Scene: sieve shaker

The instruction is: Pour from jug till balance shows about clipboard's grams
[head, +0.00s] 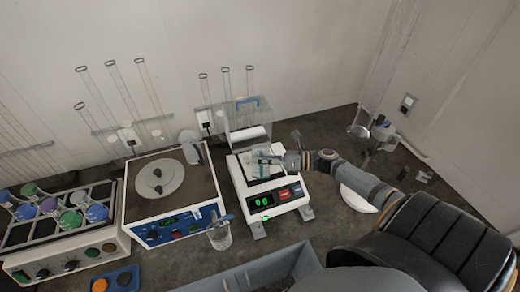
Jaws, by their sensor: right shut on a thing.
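The balance (290,206) is a white box in the middle of the bench, with a green lit display (262,201) that seems to read zeros, too small to be sure. My right gripper (286,160) reaches in from the right over the balance's pan area. It is shut on a small clear vessel with bluish edges (262,156), which may be the jug. Whether the vessel touches the pan, and what is in it, I cannot tell. I cannot make out a clipboard. My left gripper is not in view.
A clear draft shield (247,120) with a blue handle stands behind the pan. Left of the balance are a hotplate-like device (143,212), a glass beaker (220,238) and a rack of coloured flasks (45,230). A grey-blue bin (235,281) lies in front.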

